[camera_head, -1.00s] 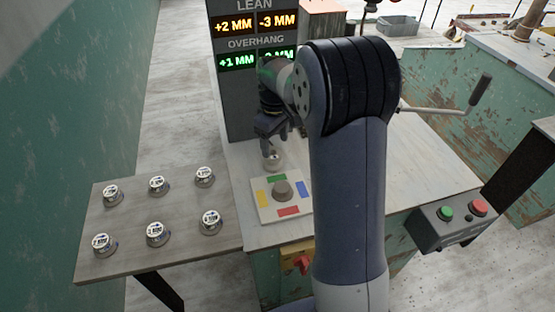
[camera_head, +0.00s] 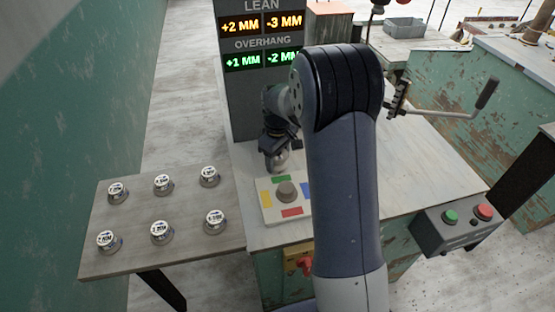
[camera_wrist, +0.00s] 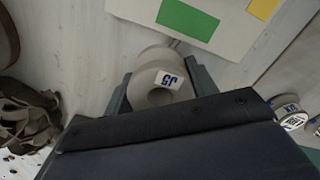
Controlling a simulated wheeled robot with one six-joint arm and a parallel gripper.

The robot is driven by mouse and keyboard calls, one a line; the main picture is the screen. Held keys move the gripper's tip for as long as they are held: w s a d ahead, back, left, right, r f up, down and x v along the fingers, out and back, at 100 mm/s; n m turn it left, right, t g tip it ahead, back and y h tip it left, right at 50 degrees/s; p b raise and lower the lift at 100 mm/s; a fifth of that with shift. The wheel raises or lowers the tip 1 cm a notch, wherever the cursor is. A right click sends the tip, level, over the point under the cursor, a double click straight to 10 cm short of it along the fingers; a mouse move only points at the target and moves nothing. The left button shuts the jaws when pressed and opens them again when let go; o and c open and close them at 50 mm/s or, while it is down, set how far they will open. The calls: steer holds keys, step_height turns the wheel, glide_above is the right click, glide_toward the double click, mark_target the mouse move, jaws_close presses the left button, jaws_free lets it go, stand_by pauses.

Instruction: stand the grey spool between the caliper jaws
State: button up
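A pale grey, round, spool-like piece (camera_wrist: 158,84) has a hole in its top and a white label with dark blue marks. It sits between the two fingers of my gripper (camera_wrist: 160,92), which come close to its sides; I cannot tell whether they press on it. In the head view my gripper (camera_head: 275,150) is low over the white table (camera_head: 425,165), around this piece (camera_head: 280,160), just behind a white plate (camera_head: 270,211). I cannot make out caliper jaws for certain; a dark toothed upright bar (camera_head: 398,98) shows just right of my arm.
The plate carries a grey knob (camera_head: 286,191) and coloured patches. Several labelled round pieces stand on the wooden side shelf (camera_head: 140,235). A dark display (camera_head: 262,95) stands behind the gripper. A crank handle (camera_head: 487,92) and a button box (camera_head: 455,230) are at right. Brown trimmings (camera_wrist: 25,120) lie at left in the wrist view.

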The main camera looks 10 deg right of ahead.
steer(key=shift+r, duration=0.1)
steer(key=c, duration=0.7)
